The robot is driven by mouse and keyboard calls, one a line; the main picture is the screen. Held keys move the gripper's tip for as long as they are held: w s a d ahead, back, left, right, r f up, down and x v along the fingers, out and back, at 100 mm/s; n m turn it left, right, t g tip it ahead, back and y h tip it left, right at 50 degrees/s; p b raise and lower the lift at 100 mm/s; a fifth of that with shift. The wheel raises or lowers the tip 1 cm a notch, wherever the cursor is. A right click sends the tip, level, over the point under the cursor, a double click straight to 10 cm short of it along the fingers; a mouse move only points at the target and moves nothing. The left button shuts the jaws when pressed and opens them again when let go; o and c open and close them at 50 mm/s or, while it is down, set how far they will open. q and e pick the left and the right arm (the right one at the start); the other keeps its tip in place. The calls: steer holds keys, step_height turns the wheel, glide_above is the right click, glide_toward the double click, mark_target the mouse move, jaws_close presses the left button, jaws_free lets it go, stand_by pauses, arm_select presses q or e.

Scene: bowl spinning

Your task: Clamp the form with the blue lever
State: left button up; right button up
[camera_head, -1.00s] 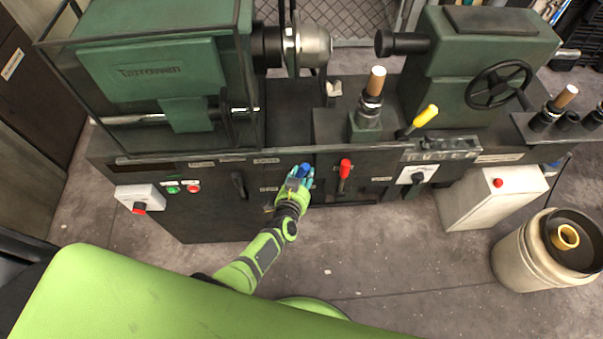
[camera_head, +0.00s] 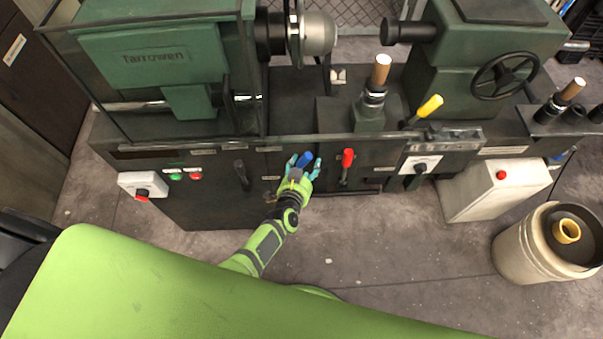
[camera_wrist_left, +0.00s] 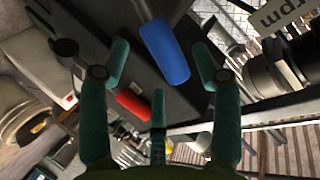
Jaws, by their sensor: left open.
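The blue lever (camera_head: 304,160) stands on the front panel of the green lathe, left of the red lever. My left gripper (camera_head: 303,165) is at it, its teal fingers spread on either side of the blue handle. In the left wrist view the blue handle (camera_wrist_left: 165,50) shows between the open fingers (camera_wrist_left: 160,80), and I see no finger closed on it. The form, a silver rounded piece (camera_head: 318,34), sits on the headstock spindle, facing the black tailstock tip (camera_head: 392,33) with a wide gap between. My right gripper is not in view.
A red lever (camera_head: 347,160) stands close right of my left gripper, and a yellow lever (camera_head: 428,108) is further right. A black lever (camera_head: 241,172) is to the left. A white box with a red button (camera_head: 490,185) and a barrel (camera_head: 520,250) stand at the right.

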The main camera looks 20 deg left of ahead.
arm_select(q)
steer(key=v, duration=0.6)
steer(key=shift+s+r, duration=0.2)
stand_by(0.4)
steer(key=s+f+g+h, duration=0.1)
steer(key=s+f+g, duration=0.5)
steer(key=s+f, duration=0.95)
steer(key=s+a+f+n+g, duration=0.1)
steer(key=s+a+f+g, duration=0.1)
steer(key=s, duration=0.5)
steer(key=s+a+f+n+g+y, duration=0.1)
steer(key=s+a+f+g, duration=0.1)
steer(key=s+a+f, duration=0.2)
steer(key=s+a+f+n+g, duration=0.1)
steer(key=s+a+f, duration=0.3)
steer(key=s, duration=0.6)
steer(key=shift+s+a+g, duration=0.3)
steer(key=shift+g, duration=0.5)
